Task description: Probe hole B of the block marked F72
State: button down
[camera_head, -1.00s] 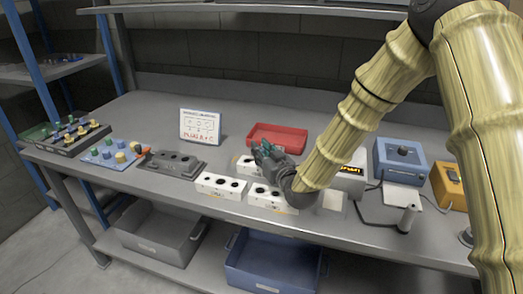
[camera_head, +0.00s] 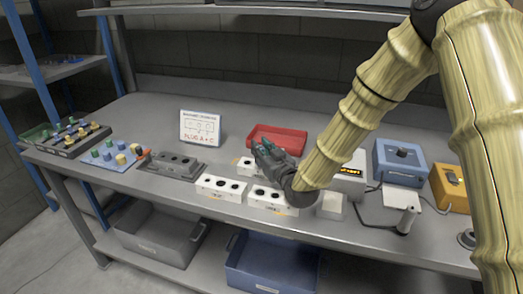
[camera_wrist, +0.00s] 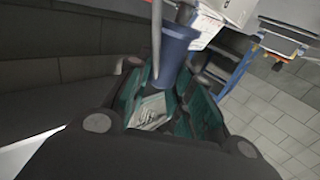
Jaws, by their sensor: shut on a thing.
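My gripper (camera_head: 268,154) is over the white blocks. In the wrist view, its teal-padded fingers (camera_wrist: 165,100) are shut on a dark blue handle (camera_wrist: 174,52) with a thin grey rod (camera_wrist: 156,28) beside it, which looks like a probe. Three white blocks with dark holes stand on the bench: one at the front left (camera_head: 221,187), one at the front right (camera_head: 268,198), and one behind (camera_head: 243,164), partly hidden by my gripper. Their marks are too small to read, so I cannot tell which is F72. The probe's tip is not clear in the head view.
A red tray (camera_head: 290,134) lies behind my gripper. A sign (camera_head: 200,127) reads "PLUG A + C". A grey block (camera_head: 171,163) and a peg board (camera_head: 113,153) lie to the left. A blue box (camera_head: 402,160) and an orange box (camera_head: 448,184) stand to the right.

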jog(key=shift+r+p, duration=1.2)
jog(key=shift+r, duration=1.25)
jog(key=shift+d+f, duration=0.1)
